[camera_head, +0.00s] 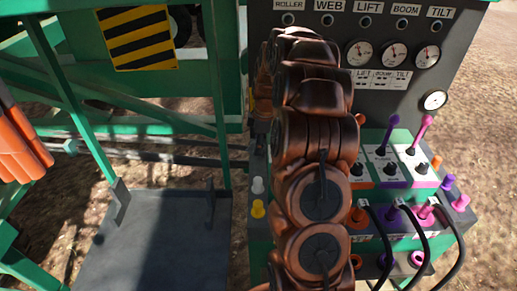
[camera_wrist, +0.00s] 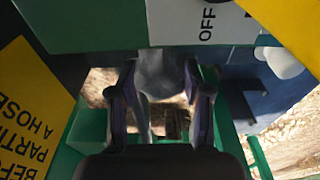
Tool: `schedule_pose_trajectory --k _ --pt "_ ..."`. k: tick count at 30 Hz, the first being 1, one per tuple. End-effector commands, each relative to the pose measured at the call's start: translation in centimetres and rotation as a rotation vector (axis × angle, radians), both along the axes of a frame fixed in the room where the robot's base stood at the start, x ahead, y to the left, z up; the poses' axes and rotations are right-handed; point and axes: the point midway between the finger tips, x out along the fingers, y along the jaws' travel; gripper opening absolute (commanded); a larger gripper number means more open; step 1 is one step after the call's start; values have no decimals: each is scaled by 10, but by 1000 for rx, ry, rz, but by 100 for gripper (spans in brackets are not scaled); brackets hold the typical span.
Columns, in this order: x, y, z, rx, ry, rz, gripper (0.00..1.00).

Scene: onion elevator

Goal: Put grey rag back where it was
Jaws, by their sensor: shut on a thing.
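In the wrist view, my gripper (camera_wrist: 160,84) has its two dark fingers on either side of a pale grey rag (camera_wrist: 158,70). It is shut on the rag, which hangs down between the fingers. The rag is close to a green edge or ledge (camera_wrist: 100,30); I cannot tell whether it touches it. In the head view my copper-coloured arm hides both the gripper and the rag.
A control panel (camera_head: 477,20) with gauges stands behind my arm. Purple and pink levers (camera_head: 421,132) and hoses (camera_head: 412,235) are to its right. A dark grey platform (camera_head: 150,240) is at left. In the wrist view, a yellow sign (camera_wrist: 30,110) and a white OFF label (camera_wrist: 190,20) are near my gripper.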

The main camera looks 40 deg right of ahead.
Motion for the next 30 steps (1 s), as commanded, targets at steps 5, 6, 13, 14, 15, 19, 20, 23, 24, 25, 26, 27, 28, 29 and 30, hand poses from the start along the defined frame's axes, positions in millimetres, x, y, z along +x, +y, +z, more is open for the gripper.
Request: schedule_pose_trajectory --k 5,6,13,14,15,19,20,23,24,25,26,27,28,29,30 --pt "0 0 -23 3 3 -1 11" --pt "0 0 -27 3 3 -1 11" --pt "1 0 -29 -1 -1 -1 11" --pt "1 0 -30 -1 -1 -1 11" --pt "1 0 -30 -1 -1 -1 11" --pt "1 0 -33 -1 -1 -1 50" --pt "1 0 -32 -1 -1 -1 53" --pt "1 0 -32 -1 -1 -1 63" --pt "1 0 -32 -1 -1 -1 68" --pt "1 0 -32 -1 -1 -1 71" --pt "1 0 -32 -1 -1 -1 74" --pt "1 0 -32 -1 -1 -1 74" --pt "1 0 -32 -1 -1 -1 74" --pt "1 0 -32 -1 -1 -1 74" --pt "1 0 -32 -1 -1 -1 74"
